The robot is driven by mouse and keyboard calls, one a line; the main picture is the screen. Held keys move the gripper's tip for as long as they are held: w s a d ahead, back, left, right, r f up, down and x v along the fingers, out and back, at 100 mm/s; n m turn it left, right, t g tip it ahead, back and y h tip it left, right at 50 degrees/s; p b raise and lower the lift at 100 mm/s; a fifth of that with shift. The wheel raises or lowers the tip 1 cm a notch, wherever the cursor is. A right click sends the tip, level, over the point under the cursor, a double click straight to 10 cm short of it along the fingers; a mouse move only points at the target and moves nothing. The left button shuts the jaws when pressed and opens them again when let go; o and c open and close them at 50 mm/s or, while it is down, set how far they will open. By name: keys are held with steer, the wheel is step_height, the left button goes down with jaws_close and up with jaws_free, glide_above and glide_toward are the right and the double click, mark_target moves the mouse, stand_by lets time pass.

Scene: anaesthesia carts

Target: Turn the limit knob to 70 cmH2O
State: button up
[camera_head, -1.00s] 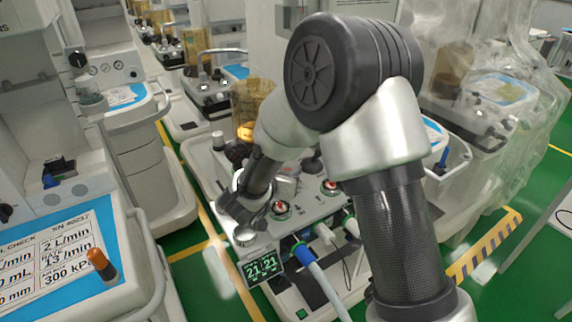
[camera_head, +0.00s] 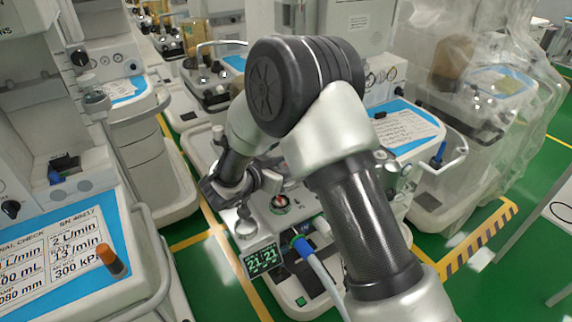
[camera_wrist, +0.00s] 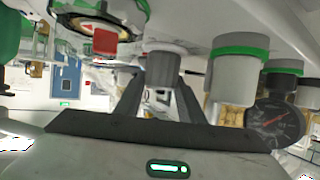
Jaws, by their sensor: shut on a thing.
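My gripper (camera_wrist: 160,85) has its two dark fingers on either side of a short grey knob (camera_wrist: 163,70), which I take to be the limit knob, in the wrist view. The fingers are shut on its sides. Its scale and pointer cannot be read. In the head view, my gripper (camera_head: 232,191) is over the left part of the middle cart's front panel; the gripped knob is hidden there by the gripper and arm.
A red-centred knob (camera_head: 279,203) sits close right of my gripper; a pale round knob (camera_head: 246,228) is below it. A display (camera_head: 262,260) reads 21 21. A blue hose connector (camera_head: 300,243) is nearby. The wrist view shows a green-ringed cylinder (camera_wrist: 236,75) and round gauge (camera_wrist: 275,119).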

steer(key=o, duration=1)
steer(key=shift+o, duration=0.2)
steer(key=p+v, duration=0.2)
steer(key=v, duration=1.5)
steer(key=shift+r+p, duration=0.15)
steer(key=shift+p, duration=0.15)
steer(key=shift+s+a, duration=0.1)
